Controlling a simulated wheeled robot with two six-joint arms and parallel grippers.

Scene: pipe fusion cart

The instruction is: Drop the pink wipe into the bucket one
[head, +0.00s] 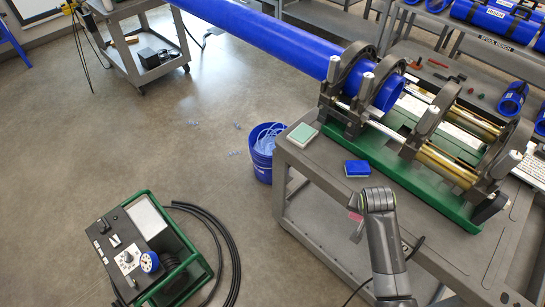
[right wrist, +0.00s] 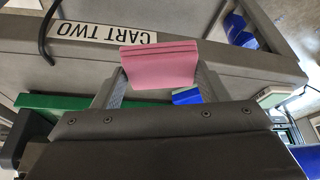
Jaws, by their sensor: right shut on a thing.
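My right gripper (right wrist: 160,85) is shut on the pink wipe (right wrist: 160,62), a folded pad between its two fingers in the right wrist view. In the head view, the pink wipe (head: 354,216) is a small patch beside my right gripper (head: 357,229), near the cart's front edge. A blue bucket (head: 263,172) stands on the floor left of the cart, with pale blue crumpled material in it. The wipe is apart from the bucket, to its right in the head view. I cannot read any label on the bucket. My left gripper is not in view.
The grey cart (head: 300,160) carries a green-based pipe clamp machine with a blue pipe (head: 270,35), a blue block (head: 357,168) and a pale green pad (head: 302,134). A "CART TWO" label (right wrist: 103,36) shows upside down. A green-framed unit (head: 150,250) stands on the floor.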

